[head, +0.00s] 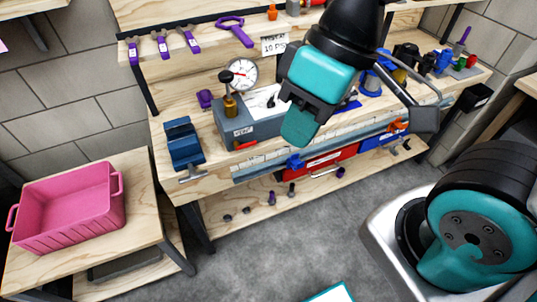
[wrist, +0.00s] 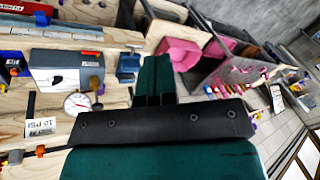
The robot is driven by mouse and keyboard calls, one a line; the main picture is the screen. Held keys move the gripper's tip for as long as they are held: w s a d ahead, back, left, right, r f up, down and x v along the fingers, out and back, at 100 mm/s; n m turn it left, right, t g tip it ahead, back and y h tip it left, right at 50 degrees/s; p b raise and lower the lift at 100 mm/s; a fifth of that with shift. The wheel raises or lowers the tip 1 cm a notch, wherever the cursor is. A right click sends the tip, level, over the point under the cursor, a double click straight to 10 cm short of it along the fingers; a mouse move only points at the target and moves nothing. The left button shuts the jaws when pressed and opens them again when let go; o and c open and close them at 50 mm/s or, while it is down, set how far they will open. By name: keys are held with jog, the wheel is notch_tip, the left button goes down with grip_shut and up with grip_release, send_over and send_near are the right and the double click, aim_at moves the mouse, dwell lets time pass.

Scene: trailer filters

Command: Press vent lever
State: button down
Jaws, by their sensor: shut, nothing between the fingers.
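A grey test box (head: 262,128) stands on the workbench, with a round pressure gauge (head: 242,73) behind it and a brass fitting with a black knob (head: 230,104) at its left end. A small red lever (head: 246,145) shows low on the box's front; it is likely the vent lever, though no label on it is readable. My gripper (head: 300,126), teal and black, is shut and empty in front of the box's right end, hiding part of it. In the wrist view the gripper's fingers (wrist: 153,80) point past the box (wrist: 66,72) and gauge (wrist: 77,103).
A blue vise (head: 184,145) sits left of the box on the bench edge. A pink crate (head: 70,205) stands on a side table at left. A "10 PSI" sign (head: 275,45) hangs behind.

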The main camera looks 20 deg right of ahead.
jog(key=w+a+f+m+t+y+b, duration=0.3)
jog(key=w+f+m+t+b, duration=0.45)
jog(key=f+b, duration=0.9)
jog(key=w+a+f+m+t+y+b, duration=0.35)
jog(key=w+f+m+b, duration=0.65)
jog(key=b, duration=1.1)
jog(key=w+d+f+m+t+h+b, duration=0.3)
jog(key=d+f+m+t+h+b, duration=0.2)
jog(key=b, duration=1.2)
jog(key=w+d+f+m+t+h+b, duration=0.3)
jog(key=d+f+m+t+h+b, duration=0.2)
jog(key=f+m+t+b, duration=0.6)
notch_tip(320, 180, down, 6)
jog(key=d+m+b, duration=0.2)
jog(key=m+b, duration=0.4)
jog(key=m, duration=0.3)
jog(key=shift+r+h, duration=0.2)
jog(key=shift+h, duration=0.15)
jog(key=shift+w+m, duration=0.15)
jog(key=shift+m, duration=0.1)
